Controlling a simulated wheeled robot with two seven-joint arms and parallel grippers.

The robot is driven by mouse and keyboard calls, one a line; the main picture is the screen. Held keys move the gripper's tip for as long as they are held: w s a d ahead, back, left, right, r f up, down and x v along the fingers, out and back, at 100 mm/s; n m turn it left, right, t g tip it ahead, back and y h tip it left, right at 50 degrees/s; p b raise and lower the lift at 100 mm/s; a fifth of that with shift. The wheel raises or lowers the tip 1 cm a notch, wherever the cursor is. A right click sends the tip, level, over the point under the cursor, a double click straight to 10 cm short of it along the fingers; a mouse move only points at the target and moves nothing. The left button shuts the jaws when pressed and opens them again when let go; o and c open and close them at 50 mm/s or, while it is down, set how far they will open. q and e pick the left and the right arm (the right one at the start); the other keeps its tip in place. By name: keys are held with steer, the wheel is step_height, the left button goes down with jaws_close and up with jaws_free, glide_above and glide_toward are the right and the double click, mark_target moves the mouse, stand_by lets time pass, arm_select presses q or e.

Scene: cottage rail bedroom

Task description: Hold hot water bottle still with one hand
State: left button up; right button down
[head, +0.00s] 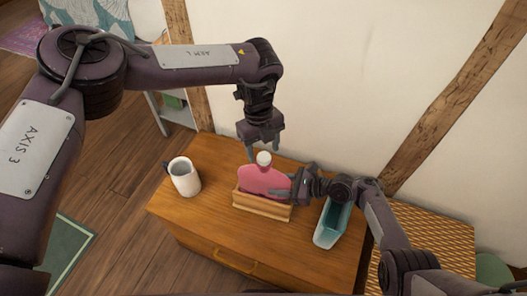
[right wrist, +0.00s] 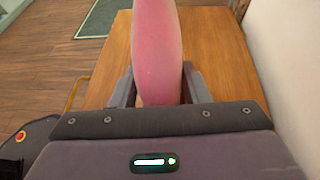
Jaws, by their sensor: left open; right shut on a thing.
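A pink hot water bottle (head: 262,181) with a white cap (head: 264,158) stands upright in a low wooden holder (head: 262,206) on top of the wooden chest (head: 225,225). My right gripper (head: 285,193) reaches in from the right and is shut on the bottle's side. In the right wrist view the pink bottle (right wrist: 157,50) rises between the two fingers. My left gripper (head: 264,145) is open and points down just above and behind the cap. Whether its fingers touch the cap cannot be told.
A white mug (head: 184,177) stands at the left of the chest top. A teal tray-like thing (head: 330,225) lies at the right, below my right arm. The wall (head: 330,80) is close behind, and a woven-topped piece (head: 430,235) stands at the right.

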arm_select(q)
step_height(320, 180, up, 10)
steer(key=w, duration=0.1)
steer(key=shift+w+a, duration=0.15)
steer(key=shift+a, duration=0.2)
steer(key=shift+f, duration=0.1)
arm_select(e)
steer(key=c, duration=0.7)
jaws_free()
arm_select(q)
steer(key=shift+r+p, duration=0.85)
arm_select(e)
steer(key=v, duration=0.7)
steer(key=shift+d+r, duration=0.1)
steer(key=shift+d, duration=0.25)
steer(key=shift+r, duration=0.1)
